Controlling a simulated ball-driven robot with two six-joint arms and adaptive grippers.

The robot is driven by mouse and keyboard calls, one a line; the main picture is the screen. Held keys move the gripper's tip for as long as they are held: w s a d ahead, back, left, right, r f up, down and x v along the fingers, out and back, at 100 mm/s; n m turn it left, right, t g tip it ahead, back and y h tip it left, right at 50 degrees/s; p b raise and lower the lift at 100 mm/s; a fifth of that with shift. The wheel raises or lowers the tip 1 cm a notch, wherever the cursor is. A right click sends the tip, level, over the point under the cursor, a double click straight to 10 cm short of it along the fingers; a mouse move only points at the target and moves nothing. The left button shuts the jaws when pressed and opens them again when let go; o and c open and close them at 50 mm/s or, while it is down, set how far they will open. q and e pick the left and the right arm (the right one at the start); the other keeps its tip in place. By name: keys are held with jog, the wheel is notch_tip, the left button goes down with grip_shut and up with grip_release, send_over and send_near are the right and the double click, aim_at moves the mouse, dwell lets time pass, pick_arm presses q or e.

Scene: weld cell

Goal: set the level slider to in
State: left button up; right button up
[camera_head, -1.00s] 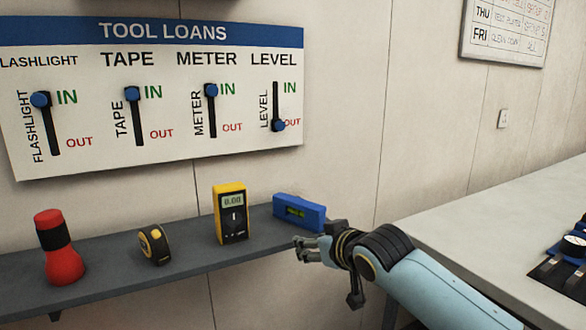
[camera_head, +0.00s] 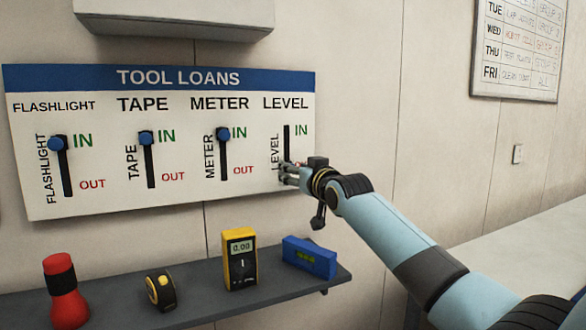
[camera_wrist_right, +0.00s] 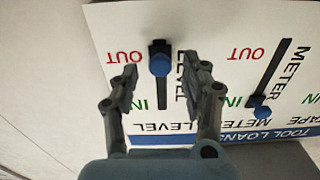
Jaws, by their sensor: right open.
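The level slider's slot (camera_head: 287,138) is at the right end of the white tool loans board (camera_head: 108,205). Its blue knob (camera_wrist_right: 159,65) shows in the right wrist view, upside down, at the OUT end of the slot. My right gripper (camera_head: 283,174) is in front of the slot's lower end and hides the knob in the head view. In the right wrist view the gripper (camera_wrist_right: 163,74) is open, with one finger on each side of the knob and gaps between. My left gripper is out of view.
The meter slider knob (camera_head: 222,133) is to the left, at IN. The tape knob (camera_head: 146,138) and flashlight knob (camera_head: 57,143) are also at IN. Below, a shelf (camera_head: 205,305) holds a flashlight (camera_head: 64,290), tape (camera_head: 160,289), meter (camera_head: 240,259) and blue level (camera_head: 309,257).

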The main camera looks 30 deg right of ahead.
jog(key=shift+w, duration=0.85)
jog(key=shift+c, duration=0.4)
grip_shut()
